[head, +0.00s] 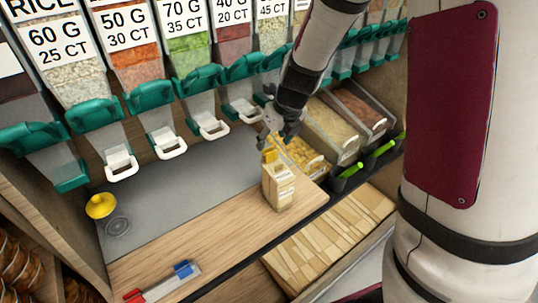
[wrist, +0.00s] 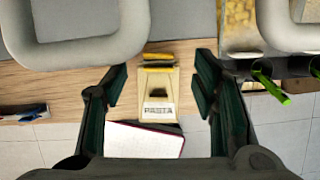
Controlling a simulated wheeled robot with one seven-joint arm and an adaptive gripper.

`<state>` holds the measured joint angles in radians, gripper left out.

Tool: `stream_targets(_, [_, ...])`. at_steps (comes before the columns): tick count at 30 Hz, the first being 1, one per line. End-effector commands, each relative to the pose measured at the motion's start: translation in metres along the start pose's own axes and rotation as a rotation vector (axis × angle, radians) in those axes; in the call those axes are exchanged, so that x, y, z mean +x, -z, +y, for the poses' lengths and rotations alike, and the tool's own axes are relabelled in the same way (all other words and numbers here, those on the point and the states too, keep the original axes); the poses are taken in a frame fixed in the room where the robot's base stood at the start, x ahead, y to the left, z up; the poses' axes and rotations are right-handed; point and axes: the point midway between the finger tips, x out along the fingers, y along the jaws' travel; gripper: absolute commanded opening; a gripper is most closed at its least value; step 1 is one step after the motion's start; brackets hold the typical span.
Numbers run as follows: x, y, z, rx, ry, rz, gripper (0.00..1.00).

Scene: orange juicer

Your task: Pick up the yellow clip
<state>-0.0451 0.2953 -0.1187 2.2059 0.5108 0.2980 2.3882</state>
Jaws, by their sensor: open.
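The yellow clip (head: 270,155) sits at the top of an upright pasta bag (head: 279,188) on the wooden counter. In the wrist view the clip (wrist: 158,69) shows as a yellow bar across the bag top, above the label reading PASTA. My gripper (head: 272,141) is just above the clip and points down. In the wrist view the open gripper (wrist: 161,82) has one finger on each side of the bag, with gaps to both. Nothing is held. The exact height of the fingertips over the clip is hard to tell.
Dispensers with green-and-white spouts (head: 168,140) line the back. Clear bins (head: 335,130) stand right of the bag, with green-handled scoops (head: 352,170) in front. A yellow knob-like object (head: 101,205) and red and blue items (head: 160,282) are at left. The grey mat (head: 185,190) is largely clear.

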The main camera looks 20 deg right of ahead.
Motion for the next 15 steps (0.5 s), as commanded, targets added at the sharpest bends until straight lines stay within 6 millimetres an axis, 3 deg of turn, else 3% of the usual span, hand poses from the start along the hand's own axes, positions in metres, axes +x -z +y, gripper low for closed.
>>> stream_targets(3, [0.022, 0.006, 0.001, 0.002, -0.002, 0.005, 0.53])
stream_targets(7, [0.037, 0.006, 0.002, 0.001, -0.001, 0.004, 0.53])
stream_targets(15, [0.042, 0.005, 0.002, 0.000, 0.000, 0.001, 0.53])
